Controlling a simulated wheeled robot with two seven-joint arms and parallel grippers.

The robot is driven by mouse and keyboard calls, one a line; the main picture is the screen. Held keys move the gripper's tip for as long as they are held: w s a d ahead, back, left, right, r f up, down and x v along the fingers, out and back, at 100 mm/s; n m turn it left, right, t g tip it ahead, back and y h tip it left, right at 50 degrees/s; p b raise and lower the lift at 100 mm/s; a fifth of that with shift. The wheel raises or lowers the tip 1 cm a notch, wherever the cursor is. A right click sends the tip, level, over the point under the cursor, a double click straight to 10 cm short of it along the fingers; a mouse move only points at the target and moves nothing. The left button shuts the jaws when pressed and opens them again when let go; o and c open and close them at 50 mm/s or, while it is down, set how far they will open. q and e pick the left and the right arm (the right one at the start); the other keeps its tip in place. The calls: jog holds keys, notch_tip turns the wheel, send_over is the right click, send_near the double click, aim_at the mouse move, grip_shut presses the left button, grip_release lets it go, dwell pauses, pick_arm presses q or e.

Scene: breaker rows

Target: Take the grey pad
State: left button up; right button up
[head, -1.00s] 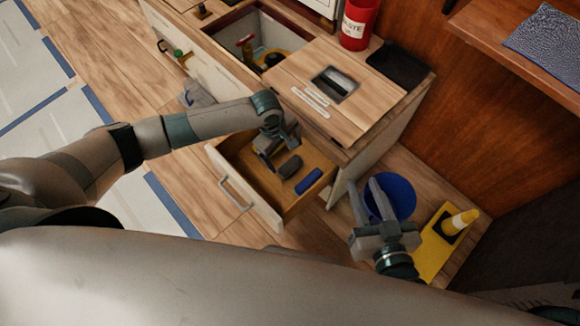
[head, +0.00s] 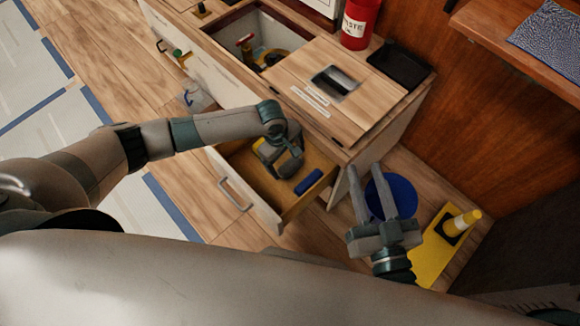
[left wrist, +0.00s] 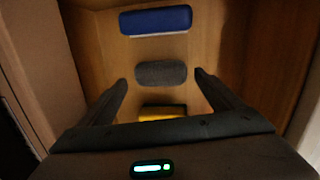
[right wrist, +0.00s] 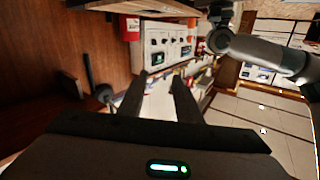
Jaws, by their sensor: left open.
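The grey pad (left wrist: 161,73) lies in the open drawer (head: 236,192). In the left wrist view it is a dark grey rounded block between a blue block and a yellow one. My left gripper (left wrist: 161,78) is open, with one finger on each side of the pad's ends; I cannot tell whether they touch it. In the head view the left gripper (head: 290,168) is down in the drawer and hides most of the pad. My right gripper (head: 372,172) is away from the drawer, its fingers apart and empty; they also show in the right wrist view (right wrist: 160,80).
The blue block (left wrist: 156,20) and the yellow block (left wrist: 162,112) lie beside the pad. Drawer walls stand close around. A red container (head: 360,22) stands on the cabinet top.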

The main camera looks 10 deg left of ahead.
aim_at(290, 167)
pick_arm(q)
jog(key=shift+w+d+f+b, duration=0.15)
jog(key=shift+f+b, duration=0.25)
jog(key=shift+f, duration=0.9)
pick_arm(e)
jog(key=r, duration=0.1)
jog(key=r+t, duration=0.2)
jog(key=shift+s+a+r+y, duration=0.25)
jog(key=shift+s+r+y, duration=0.1)
jog(key=shift+s+y, duration=0.05)
pick_arm(q)
jog(key=shift+c, duration=0.6)
jog(key=c, duration=0.7)
